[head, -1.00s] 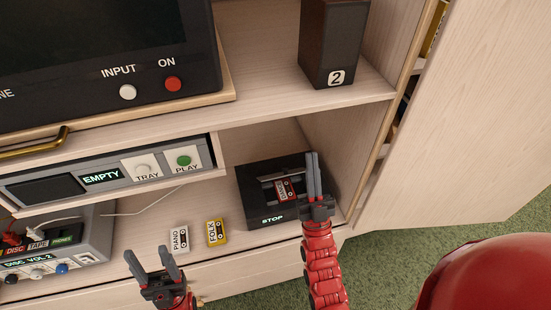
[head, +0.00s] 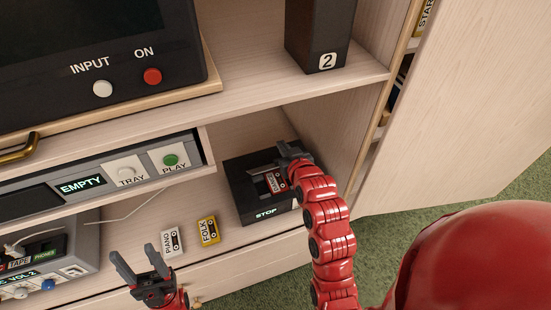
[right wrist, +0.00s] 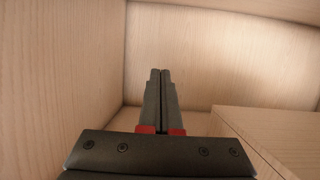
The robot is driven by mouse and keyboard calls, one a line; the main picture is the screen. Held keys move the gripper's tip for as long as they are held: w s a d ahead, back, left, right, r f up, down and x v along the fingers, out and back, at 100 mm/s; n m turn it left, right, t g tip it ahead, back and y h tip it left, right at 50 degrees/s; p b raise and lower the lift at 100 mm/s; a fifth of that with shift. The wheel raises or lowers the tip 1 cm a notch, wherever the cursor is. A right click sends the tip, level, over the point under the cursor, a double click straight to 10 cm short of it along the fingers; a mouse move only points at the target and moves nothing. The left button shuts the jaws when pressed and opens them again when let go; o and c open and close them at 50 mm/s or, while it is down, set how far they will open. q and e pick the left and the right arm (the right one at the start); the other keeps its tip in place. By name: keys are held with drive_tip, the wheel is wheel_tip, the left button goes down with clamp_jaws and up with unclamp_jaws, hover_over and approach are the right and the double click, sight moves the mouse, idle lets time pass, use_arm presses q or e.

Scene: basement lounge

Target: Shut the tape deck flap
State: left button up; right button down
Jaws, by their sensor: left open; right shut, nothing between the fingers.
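The tape deck (head: 238,192) is a black box with a "STOP" label, on the lower shelf. A red-labelled cassette (head: 277,182) sits in the opening in its top. A thin grey edge (head: 261,169), seemingly the flap, shows beside the cassette, partly hidden by my right gripper; its exact angle is unclear. My right gripper (head: 284,148) is shut and empty, over the back right part of the deck; contact cannot be told. In the right wrist view the shut fingers (right wrist: 160,74) point into a bare wooden corner. My left gripper (head: 137,270) is open and empty, in front of the shelf.
A piano cassette (head: 171,242) and a yellow folk cassette (head: 208,231) lie left of the deck. A player with TRAY and PLAY buttons (head: 124,174) hangs at left. The upper shelf bears a black speaker (head: 318,35). The cabinet's side wall is close right of the deck.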

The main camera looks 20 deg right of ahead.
sight(276, 160)
drive_tip(key=shift+g, duration=0.9)
drive_tip(key=w+f, duration=0.1)
drive_tip(key=f, duration=0.2)
drive_tip(key=w+f, duration=0.4)
drive_tip(key=f, duration=0.1)
drive_tip(key=shift+a+f+p, duration=0.3)
drive_tip(key=shift+a, duration=0.05)
drive_tip(key=shift+s+f, duration=0.3)
drive_tip(key=shift+s, duration=0.15)
drive_tip(key=shift+f, duration=0.1)
drive_tip(key=shift+s+f+t+b, duration=0.3)
drive_tip(key=shift+t+b, duration=0.1)
drive_tip(key=shift+b, duration=0.3)
drive_tip(key=s+f+t+b, duration=0.2)
drive_tip(key=f+b, duration=0.1)
drive_tip(key=b, duration=0.3)
drive_tip(key=s+f+t+b, duration=0.2)
drive_tip(key=f+t+b, duration=0.1)
drive_tip(key=b, duration=0.3)
drive_tip(key=s+f+t+b, duration=0.2)
drive_tip(key=t+b, duration=0.1)
drive_tip(key=b, duration=0.3)
drive_tip(key=shift+f+y, duration=0.4)
drive_tip(key=shift+s+d+f+t+b, duration=0.15)
drive_tip(key=shift+f+t+b, duration=0.2)
drive_tip(key=shift+t+b, duration=0.4)
